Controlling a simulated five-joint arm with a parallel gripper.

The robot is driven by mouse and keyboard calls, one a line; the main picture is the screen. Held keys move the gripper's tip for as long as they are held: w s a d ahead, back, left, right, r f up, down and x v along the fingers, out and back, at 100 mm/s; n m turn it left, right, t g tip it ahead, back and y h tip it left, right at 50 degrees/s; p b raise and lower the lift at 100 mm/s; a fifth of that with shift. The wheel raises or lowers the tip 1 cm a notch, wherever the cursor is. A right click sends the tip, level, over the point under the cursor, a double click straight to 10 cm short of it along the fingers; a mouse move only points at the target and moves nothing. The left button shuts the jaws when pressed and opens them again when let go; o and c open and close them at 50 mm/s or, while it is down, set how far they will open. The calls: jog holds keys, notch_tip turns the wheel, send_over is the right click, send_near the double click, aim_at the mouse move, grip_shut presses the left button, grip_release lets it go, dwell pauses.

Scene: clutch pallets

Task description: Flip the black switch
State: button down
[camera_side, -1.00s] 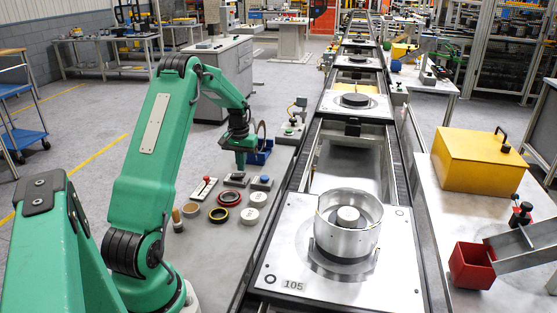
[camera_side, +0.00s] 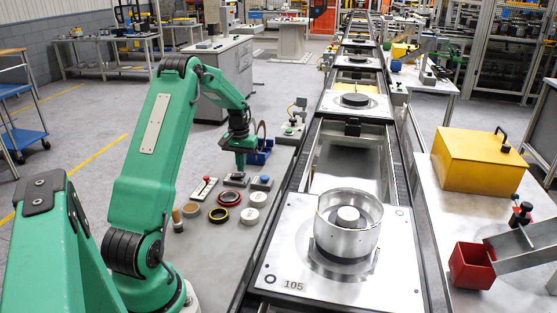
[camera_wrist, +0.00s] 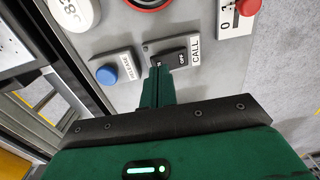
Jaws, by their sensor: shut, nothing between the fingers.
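The black switch (camera_wrist: 175,57) sits on a grey plate beside a label reading CALL in the wrist view. My gripper (camera_wrist: 158,68) is shut and empty, with its green fingertips at the left end of the black switch. They look to be touching or just over it; I cannot tell which. In the side view my gripper (camera_side: 238,172) points down at the switch plate (camera_side: 236,181), and the switch itself is mostly hidden under it.
A blue button (camera_side: 261,181) is right of the switch, and a red-knobbed lever (camera_side: 206,182) is left. Rings and white discs (camera_side: 258,199) lie in front. A blue bin (camera_side: 260,153) stands behind. The conveyor pallet (camera_side: 285,262) is to the right.

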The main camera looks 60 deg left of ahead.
jog(key=shift+f, duration=0.85)
dwell(0.8)
jog(key=shift+r, duration=3.5)
